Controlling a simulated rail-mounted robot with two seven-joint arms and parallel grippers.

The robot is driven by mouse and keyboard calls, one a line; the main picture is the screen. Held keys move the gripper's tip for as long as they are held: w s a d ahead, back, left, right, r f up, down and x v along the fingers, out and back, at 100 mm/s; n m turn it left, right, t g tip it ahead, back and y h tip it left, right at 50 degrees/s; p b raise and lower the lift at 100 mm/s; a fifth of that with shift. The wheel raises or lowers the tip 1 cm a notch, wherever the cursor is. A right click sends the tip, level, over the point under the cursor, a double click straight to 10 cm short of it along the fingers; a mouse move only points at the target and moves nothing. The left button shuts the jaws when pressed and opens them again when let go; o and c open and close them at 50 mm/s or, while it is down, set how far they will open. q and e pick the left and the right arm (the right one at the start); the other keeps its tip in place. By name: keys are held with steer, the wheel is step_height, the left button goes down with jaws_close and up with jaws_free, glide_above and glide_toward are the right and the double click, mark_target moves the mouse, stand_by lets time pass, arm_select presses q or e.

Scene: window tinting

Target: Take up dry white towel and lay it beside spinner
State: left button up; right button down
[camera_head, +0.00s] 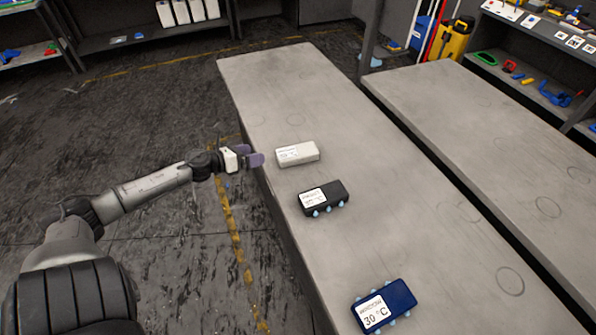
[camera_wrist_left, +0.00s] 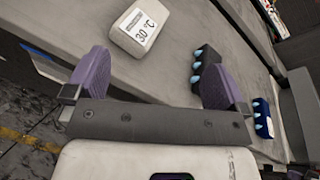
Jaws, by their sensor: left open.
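The white towel (camera_head: 298,153) is a folded block with a white label, lying on the near grey table without visible water drops. It also shows in the left wrist view (camera_wrist_left: 136,22), its label reading 30 °C, ahead of the fingers. My left gripper (camera_head: 257,158) is open and empty at the table's left edge, just left of the white towel and apart from it. Its two purple fingers are spread wide in the left wrist view (camera_wrist_left: 157,70). I cannot make out a spinner. My right gripper is not in view.
A black labelled block (camera_head: 325,198) with blue drops lies nearest the white towel. A blue one (camera_head: 386,306) with drops lies at the near end. The far half of the table (camera_head: 275,85) is clear. A second bare table (camera_head: 470,125) stands right, across a narrow gap.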

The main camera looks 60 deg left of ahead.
mark_target(277, 155)
arm_select(q)
steer(key=a+f+m+g+h+b, duration=0.2)
steer(key=a+f+m+h+b, duration=0.1)
steer(key=a+m+b, duration=0.3)
steer(key=shift+m, duration=0.7)
steer(key=shift+d+b+x, duration=0.2)
steer(key=shift+b+x, duration=0.45)
steer(key=shift+x, duration=0.85)
steer(key=shift+d+b+x, duration=0.15)
steer(key=shift+b+x, duration=0.45)
steer(key=shift+x, duration=0.95)
steer(key=shift+d+b+x, duration=0.2)
steer(key=shift+b+x, duration=0.45)
steer(key=shift+x, duration=0.85)
steer(key=shift+w+d+f+b, duration=0.15)
steer(key=shift+w+f+b, duration=0.25)
steer(key=shift+b, duration=0.15)
steer(key=shift+b+x, duration=0.5)
steer(key=shift+x, duration=1.15)
steer(key=shift+w+d+f+b, duration=0.15)
steer(key=shift+w+f+b, duration=0.05)
steer(key=shift+b, duration=0.1)
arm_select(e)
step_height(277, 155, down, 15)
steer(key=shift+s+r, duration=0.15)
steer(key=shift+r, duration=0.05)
arm_select(q)
steer(key=shift+c, duration=0.5)
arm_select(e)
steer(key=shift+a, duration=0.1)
